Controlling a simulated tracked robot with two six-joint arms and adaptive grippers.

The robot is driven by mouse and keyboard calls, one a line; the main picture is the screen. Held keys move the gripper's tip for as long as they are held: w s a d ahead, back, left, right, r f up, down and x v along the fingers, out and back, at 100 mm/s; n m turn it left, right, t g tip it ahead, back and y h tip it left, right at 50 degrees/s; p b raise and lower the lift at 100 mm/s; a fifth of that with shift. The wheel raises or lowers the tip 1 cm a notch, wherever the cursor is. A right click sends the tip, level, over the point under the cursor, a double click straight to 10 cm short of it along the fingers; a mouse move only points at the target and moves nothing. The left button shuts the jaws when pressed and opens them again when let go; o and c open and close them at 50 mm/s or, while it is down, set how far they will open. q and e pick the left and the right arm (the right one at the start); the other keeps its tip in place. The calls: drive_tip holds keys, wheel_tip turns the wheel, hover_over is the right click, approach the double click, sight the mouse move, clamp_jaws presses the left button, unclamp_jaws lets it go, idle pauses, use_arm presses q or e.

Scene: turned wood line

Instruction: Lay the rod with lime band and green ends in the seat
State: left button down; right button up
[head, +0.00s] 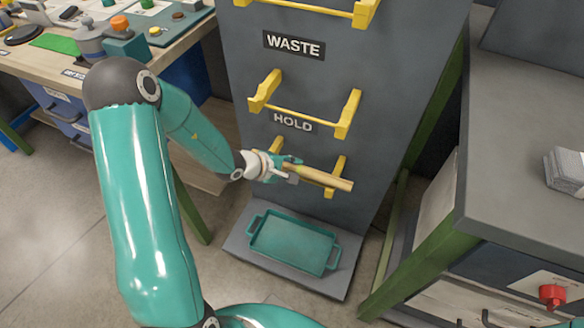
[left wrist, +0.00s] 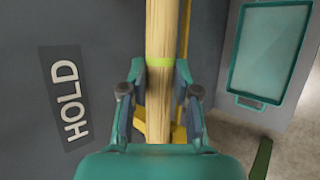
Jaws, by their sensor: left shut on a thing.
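My left gripper (head: 287,169) is shut on a pale wooden rod (head: 325,179), seen in the head view in front of the dark panel. In the left wrist view the rod (left wrist: 159,25) runs between the two fingers (left wrist: 160,92), with a lime band (left wrist: 159,61) near the fingertips. I cannot make out green ends. The rod is at the lower yellow seat (head: 336,168), below the HOLD sign, and overlaps its arms; I cannot tell whether it touches them. The gripper covers part of this seat. My right gripper is not in view.
An empty yellow seat (head: 346,113) is above the HOLD sign (head: 293,122), another above the WASTE sign (head: 294,45). A teal tray (head: 292,243) lies below the panel. A grey-topped bench (head: 520,130) stands right; a cluttered wooden table (head: 60,62) stands left.

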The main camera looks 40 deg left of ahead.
use_arm(q)
drive_tip(key=c, duration=0.8)
unclamp_jaws()
drive_tip(key=shift+o, duration=0.2)
